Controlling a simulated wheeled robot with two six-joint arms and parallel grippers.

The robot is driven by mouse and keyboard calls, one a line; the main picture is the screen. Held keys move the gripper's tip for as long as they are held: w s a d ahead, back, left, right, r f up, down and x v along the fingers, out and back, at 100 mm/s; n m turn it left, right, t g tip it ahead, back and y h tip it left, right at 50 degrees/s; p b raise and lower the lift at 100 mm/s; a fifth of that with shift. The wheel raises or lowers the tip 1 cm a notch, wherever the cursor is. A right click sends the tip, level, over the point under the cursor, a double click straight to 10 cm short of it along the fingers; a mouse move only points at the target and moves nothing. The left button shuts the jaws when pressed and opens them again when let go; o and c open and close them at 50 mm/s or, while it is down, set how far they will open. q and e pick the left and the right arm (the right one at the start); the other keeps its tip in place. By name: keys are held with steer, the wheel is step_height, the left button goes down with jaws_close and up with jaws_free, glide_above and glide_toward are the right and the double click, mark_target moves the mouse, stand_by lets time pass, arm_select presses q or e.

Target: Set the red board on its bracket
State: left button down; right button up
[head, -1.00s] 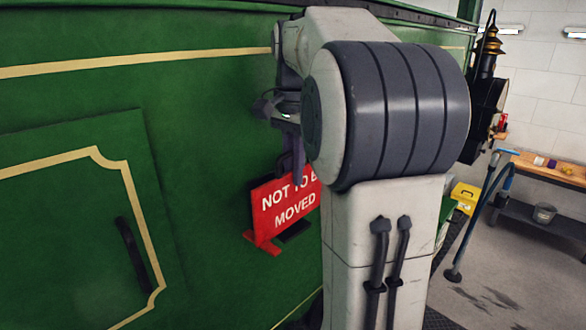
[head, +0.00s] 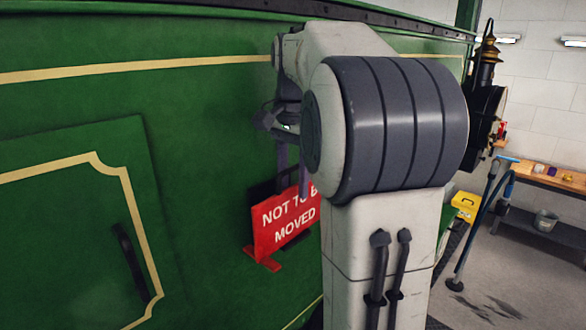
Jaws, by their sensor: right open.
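The red board (head: 270,222) carries white lettering, of which "NOT TO BE MOVED" partly shows. It stands upright against the green side panel, with a red foot at its lower left. Dark parts show behind its top edge and below it; I cannot tell which belong to the bracket. My right gripper (head: 293,172) is open, its two fingers pointing down at the board's top edge, one in front of the lettering. Contact with the board cannot be judged. My right arm hides the board's right end. My left gripper is out of view.
The green side panel (head: 210,100) with cream lining fills the left, with a dark door handle (head: 131,262) on it. At the right are a workbench (head: 545,178), a bucket (head: 545,219), a yellow box (head: 466,205) and open floor.

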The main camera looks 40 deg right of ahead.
arm_select(q)
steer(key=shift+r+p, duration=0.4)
steer(key=shift+p, duration=0.05)
arm_select(e)
step_height(320, 180, up, 10)
steer(key=shift+r, duration=0.2)
stand_by(0.4)
